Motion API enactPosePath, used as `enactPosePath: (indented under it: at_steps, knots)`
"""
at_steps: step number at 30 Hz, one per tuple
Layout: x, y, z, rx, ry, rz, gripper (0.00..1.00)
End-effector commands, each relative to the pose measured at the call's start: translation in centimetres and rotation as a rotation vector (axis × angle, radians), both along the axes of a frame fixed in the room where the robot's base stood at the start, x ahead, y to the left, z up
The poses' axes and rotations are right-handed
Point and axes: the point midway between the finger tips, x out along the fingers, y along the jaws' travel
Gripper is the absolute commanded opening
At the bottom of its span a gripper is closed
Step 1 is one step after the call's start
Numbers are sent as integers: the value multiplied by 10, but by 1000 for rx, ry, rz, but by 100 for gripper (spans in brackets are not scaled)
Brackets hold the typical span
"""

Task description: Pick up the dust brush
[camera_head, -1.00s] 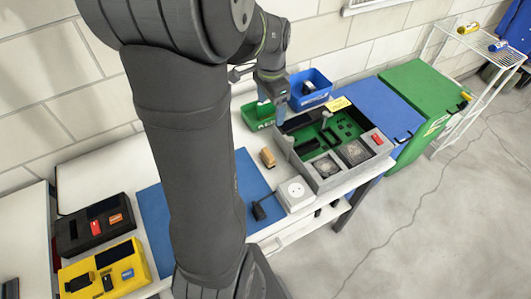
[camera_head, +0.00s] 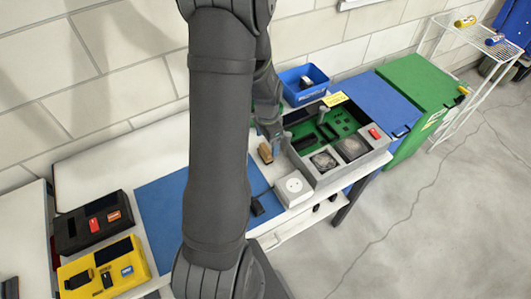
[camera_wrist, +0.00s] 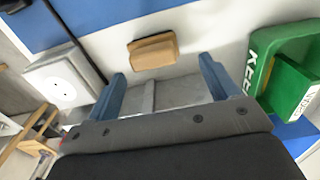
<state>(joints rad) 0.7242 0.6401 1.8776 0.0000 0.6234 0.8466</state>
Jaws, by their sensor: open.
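The dust brush, a small tan and brown block (camera_head: 265,152), stands on the white tabletop between the blue mat and the grey tray. In the wrist view the brush (camera_wrist: 153,52) lies just beyond the fingertips, roughly centred between them. My gripper (camera_wrist: 163,70) has its two blue fingers spread wide with nothing between them. In the head view my gripper (camera_head: 271,130) is close beside the brush, partly hidden by my arm. I cannot tell its exact height above the table.
The grey tray (camera_head: 335,182) with a green insert is right of the brush. A white socket box (camera_head: 292,188) with a black cable is in front. A green KEEP bin (camera_wrist: 268,60) is at right in the wrist view. A blue bin (camera_head: 292,92) is behind.

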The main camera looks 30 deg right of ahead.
Motion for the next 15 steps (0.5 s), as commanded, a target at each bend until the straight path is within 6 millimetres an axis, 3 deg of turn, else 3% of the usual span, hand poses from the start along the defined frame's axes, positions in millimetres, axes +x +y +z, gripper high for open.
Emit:
enactPosePath:
  at_steps: [15]
  knots:
    - [-7, 9, -52, 1, 1, 0, 80]
